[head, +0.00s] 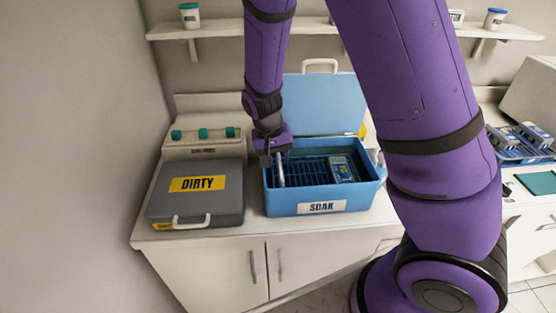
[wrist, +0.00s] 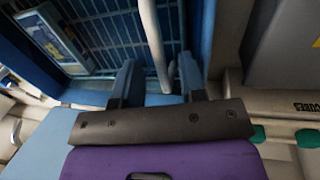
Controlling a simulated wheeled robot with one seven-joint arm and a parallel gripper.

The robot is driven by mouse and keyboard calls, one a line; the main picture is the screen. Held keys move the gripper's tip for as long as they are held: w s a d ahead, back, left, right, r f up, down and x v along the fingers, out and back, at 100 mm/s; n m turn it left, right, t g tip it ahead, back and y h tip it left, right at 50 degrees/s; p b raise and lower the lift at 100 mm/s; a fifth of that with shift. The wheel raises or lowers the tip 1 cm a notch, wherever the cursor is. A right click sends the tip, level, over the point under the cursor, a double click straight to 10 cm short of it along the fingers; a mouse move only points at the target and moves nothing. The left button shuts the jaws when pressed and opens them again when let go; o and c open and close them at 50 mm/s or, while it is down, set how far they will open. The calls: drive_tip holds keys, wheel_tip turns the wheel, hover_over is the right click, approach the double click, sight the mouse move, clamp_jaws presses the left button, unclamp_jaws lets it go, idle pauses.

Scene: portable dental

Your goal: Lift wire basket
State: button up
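The wire basket (head: 309,172) sits inside the blue SOAK box (head: 321,208), whose lid (head: 330,100) stands open behind it. The basket's dark grid (wrist: 100,35) also shows in the wrist view. A pale bar, seemingly the basket's handle (wrist: 152,35), rises at the basket's left side in the head view. My gripper (wrist: 158,72) is open, with its two fingers on either side of the bar and visible gaps between. In the head view my gripper (head: 274,158) is at the box's left side, and its fingertips are hard to make out.
A blue labelled cassette (head: 342,169) lies at the basket's right. A closed grey DIRTY case (head: 196,192) stands left of the box. A white unit with green caps (head: 203,142) is behind the case. My arm hides part of the counter right of the box.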

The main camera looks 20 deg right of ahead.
drive_tip(key=shift+d+f, duration=0.1)
drive_tip(key=shift+f, duration=0.3)
clamp_jaws()
drive_tip(key=shift+w+r, duration=0.1)
drive_tip(key=shift+r, duration=3.95)
drive_tip(key=c, duration=0.6)
unclamp_jaws()
drive_tip(key=shift+c, duration=0.2)
drive_tip(key=o, duration=0.6)
drive_tip(key=shift+o, duration=0.2)
wheel_tip(320, 180, up, 10)
drive_tip(key=a, duration=0.2)
drive_tip(key=shift+w+r, duration=0.2)
drive_tip(key=shift+r, duration=0.05)
